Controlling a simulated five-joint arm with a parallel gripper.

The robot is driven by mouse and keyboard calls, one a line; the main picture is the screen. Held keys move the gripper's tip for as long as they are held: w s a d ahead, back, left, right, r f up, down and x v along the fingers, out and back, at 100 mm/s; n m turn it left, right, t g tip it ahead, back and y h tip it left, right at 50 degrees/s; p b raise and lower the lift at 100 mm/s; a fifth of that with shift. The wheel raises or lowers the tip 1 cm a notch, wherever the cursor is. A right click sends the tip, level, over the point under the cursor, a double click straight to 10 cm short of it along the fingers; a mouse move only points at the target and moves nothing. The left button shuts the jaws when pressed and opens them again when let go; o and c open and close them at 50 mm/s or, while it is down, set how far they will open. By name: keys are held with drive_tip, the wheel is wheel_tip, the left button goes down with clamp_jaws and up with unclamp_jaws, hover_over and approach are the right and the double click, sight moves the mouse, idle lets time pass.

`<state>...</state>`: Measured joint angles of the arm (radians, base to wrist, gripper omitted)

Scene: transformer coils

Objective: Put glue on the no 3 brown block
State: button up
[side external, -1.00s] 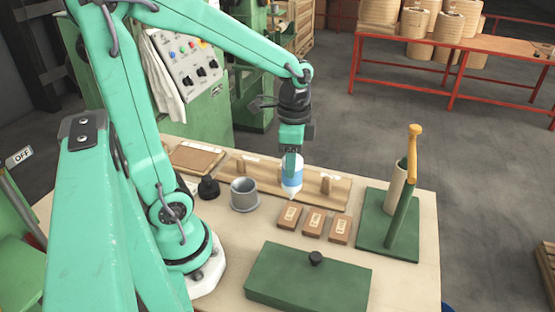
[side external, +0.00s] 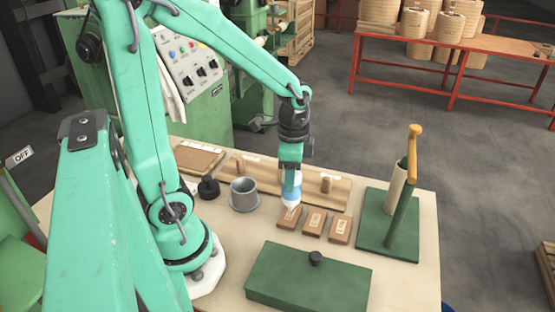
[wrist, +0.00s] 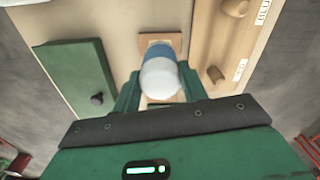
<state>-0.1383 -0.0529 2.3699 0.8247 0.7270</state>
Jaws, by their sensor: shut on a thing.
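My gripper (side external: 291,178) is shut on a white and blue glue bottle (side external: 291,198), held nozzle-down. Three small brown blocks with pale labels stand in a row on the table: a left block (side external: 286,223), a middle block (side external: 314,223) and a right block (side external: 340,229). Their label numbers are too small to read surely. The nozzle tip is at the top of the left block; I cannot tell whether it touches. In the wrist view the bottle (wrist: 160,75) hides its nozzle and part of a brown block (wrist: 160,38) beneath.
A wooden rack (side external: 330,190) with pegs lies behind the blocks. A grey cup (side external: 244,195) and a black knob-like piece (side external: 208,188) stand to the left. A green lidded box (side external: 300,283) lies in front. A green stand (side external: 375,237) with an upright post is at the right.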

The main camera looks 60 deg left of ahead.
drive_tip(key=shift+f, duration=0.4)
idle(1.0)
drive_tip(key=shift+r, duration=0.1)
drive_tip(key=shift+r, duration=2.4)
